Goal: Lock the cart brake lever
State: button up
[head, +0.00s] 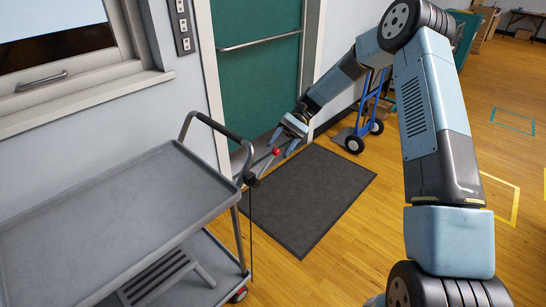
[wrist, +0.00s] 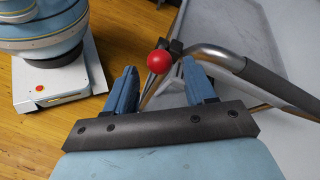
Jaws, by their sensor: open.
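The grey cart (head: 110,200) stands at the left in the head view, with a dark grip on its push handle (head: 218,127). The brake lever's red knob (head: 276,151) sits at the end of a thin rod above a black mount (head: 250,179) on the cart's right corner. My gripper (head: 283,141) is at the knob, pointing down toward the cart. In the wrist view, the red knob (wrist: 160,61) shows between the blue fingertips of my open gripper (wrist: 159,68), with gaps on both sides. I cannot tell whether the knob lies within finger reach.
A dark mat (head: 308,200) lies on the wood floor before a green door (head: 258,75). A blue hand truck (head: 367,113) stands by the wall. A thin black cord (head: 252,235) hangs from the lever mount. Open floor lies to the right.

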jog(key=v, duration=0.7)
jog(key=shift+w, duration=0.15)
jog(key=s+d+r+t+h, duration=0.35)
jog(key=s+d+r, duration=0.25)
jog(key=s+r, duration=0.3)
jog(key=s+d+r+t+h, duration=0.2)
jog(key=s+d+r+t, duration=0.4)
jog(key=r, duration=0.6)
jog(key=s+d+r+t+h, duration=0.1)
jog(key=s+d, duration=0.4)
jog(key=s, duration=0.5)
jog(key=s+d+r+t, duration=0.3)
jog(key=s+t, duration=0.3)
jog(key=s, duration=0.4)
jog(key=shift+s+d+h, duration=0.25)
jog(key=shift+d+h, duration=0.1)
jog(key=shift+d, duration=0.55)
